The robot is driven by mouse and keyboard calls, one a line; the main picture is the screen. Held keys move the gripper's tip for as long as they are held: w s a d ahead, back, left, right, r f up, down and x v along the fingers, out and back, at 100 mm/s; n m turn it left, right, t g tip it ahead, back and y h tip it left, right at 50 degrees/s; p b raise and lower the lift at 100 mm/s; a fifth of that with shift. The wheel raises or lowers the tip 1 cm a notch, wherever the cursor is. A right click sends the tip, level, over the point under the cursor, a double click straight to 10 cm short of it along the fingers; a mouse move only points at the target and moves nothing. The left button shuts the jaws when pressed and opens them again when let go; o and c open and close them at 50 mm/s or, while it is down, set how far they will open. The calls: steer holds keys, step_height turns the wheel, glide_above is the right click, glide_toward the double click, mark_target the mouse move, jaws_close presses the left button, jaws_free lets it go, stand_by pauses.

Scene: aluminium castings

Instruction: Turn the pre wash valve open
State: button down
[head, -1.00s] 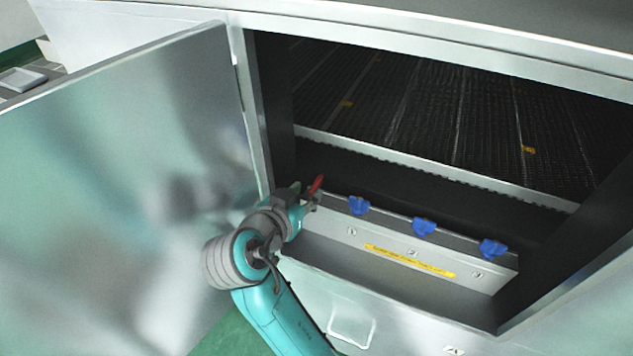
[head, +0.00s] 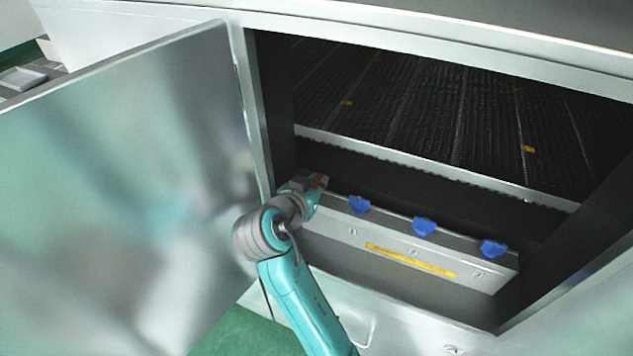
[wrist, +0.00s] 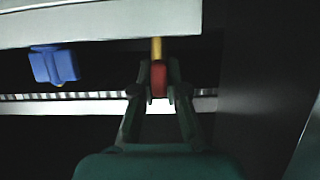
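A red valve handle (wrist: 158,78) on a yellow stem (wrist: 156,48) sits between the two fingers of my gripper (wrist: 158,92) in the wrist view. The fingers are close on both sides of the handle and look shut on it. In the head view my gripper (head: 318,186) is at the left end of the valve panel (head: 335,228), inside the open cabinet. Only a little of the red handle (head: 322,181) shows there; the gripper hides the rest. Whether this is the pre wash valve cannot be read from any label.
Several blue valve handles (head: 424,227) stand along the panel to the right; one blue handle (wrist: 54,66) shows in the wrist view. A yellow label strip (head: 410,260) is on the panel. The open door (head: 110,190) is left of my arm. The cabinet's side wall is close.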

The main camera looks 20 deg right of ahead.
stand_by(0.4)
steer(key=n+t+y, duration=0.2)
steer(key=n, duration=0.1)
steer(key=shift+d+y, duration=0.15)
steer(key=shift+y, duration=0.25)
steer(key=n+t+y, duration=0.1)
steer(key=n+y, duration=0.2)
steer(key=y, duration=0.1)
steer(key=shift+n+t, duration=0.3)
steer(key=shift+t, duration=0.1)
steer(key=n+y, duration=0.3)
steer(key=shift+y, duration=0.4)
steer(key=shift+n+g+y, duration=0.5)
steer(key=shift+n+y, duration=1.4)
steer(key=shift+y, duration=0.1)
steer(key=c, duration=1.2)
jaws_free()
